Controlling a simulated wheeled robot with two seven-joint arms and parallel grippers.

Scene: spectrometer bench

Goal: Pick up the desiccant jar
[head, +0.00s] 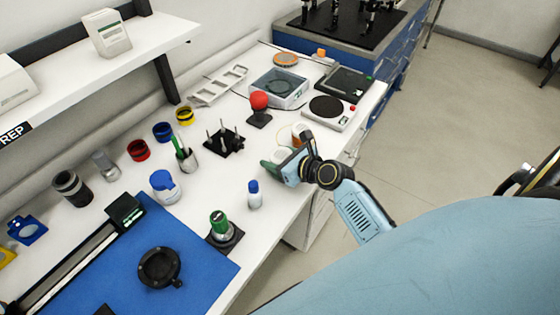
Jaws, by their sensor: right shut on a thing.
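A small jar with orange showing at its top (299,130), which I take for the desiccant jar, is at the front right part of the white bench. It is mostly hidden behind my right gripper (290,152). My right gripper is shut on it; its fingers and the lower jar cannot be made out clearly. A green part shows beside the gripper on the left. Whether the jar touches the bench cannot be told. My left gripper is not in view.
A blue-capped bottle (254,194) and a green-topped item on a black base (223,232) stand left of the gripper. A red-knobbed item (259,108), a balance (330,110) and a clear-walled box (279,88) stand beyond. The bench edge is close on the right.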

